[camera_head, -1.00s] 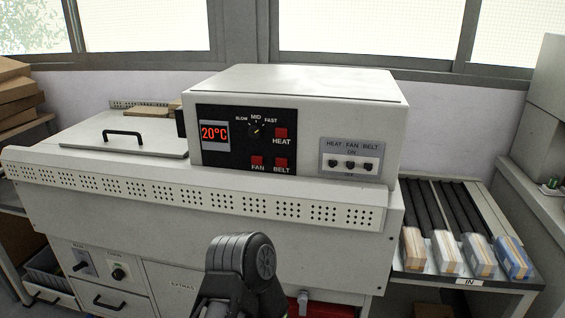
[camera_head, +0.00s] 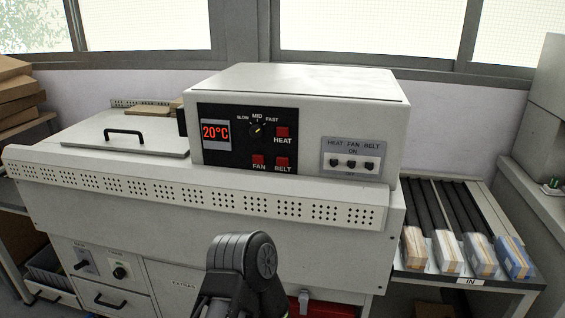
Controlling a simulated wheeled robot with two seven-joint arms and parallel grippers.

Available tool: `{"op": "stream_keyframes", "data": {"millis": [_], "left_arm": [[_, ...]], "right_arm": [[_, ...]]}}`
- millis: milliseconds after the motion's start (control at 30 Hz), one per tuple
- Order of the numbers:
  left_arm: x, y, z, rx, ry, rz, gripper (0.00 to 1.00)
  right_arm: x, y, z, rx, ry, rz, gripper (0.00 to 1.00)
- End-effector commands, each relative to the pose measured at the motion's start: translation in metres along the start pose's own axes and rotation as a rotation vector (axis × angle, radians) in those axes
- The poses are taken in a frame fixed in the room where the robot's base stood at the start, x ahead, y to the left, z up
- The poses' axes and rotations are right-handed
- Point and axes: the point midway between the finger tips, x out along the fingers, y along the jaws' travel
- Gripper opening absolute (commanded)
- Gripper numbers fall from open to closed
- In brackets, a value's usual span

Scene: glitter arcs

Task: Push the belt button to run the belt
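The control box (camera_head: 300,85) stands on top of a large off-white machine. Its black panel holds a red BELT button (camera_head: 282,163), with the red FAN button (camera_head: 258,160) to its left and the red HEAT button (camera_head: 282,132) above it. A grey plate (camera_head: 350,158) to the right carries small black switches for heat, fan and belt. A dark part of one of my arms (camera_head: 242,262) shows at the bottom centre, below and apart from the buttons. Neither gripper's fingers can be seen.
A red 20°C display (camera_head: 215,131) and a speed dial (camera_head: 257,130) share the panel. A perforated ledge (camera_head: 200,193) runs below the box. At right, a roller rack (camera_head: 445,215) holds several wrapped bundles. Cardboard boxes (camera_head: 15,95) are stacked at left.

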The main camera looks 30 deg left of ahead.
Motion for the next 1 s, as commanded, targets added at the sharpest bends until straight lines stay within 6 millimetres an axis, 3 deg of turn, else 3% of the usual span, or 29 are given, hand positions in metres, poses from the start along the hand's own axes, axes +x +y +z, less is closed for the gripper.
{"op": "stream_keyframes", "data": {"millis": [200,1000], "left_arm": [[0.0,0.0,0.0,0.0,0.0,0.0,0.0],[0.0,0.0,0.0,0.0,0.0,0.0,0.0]], "right_arm": [[0.0,0.0,0.0,0.0,0.0,0.0,0.0],[0.0,0.0,0.0,0.0,0.0,0.0,0.0]]}}
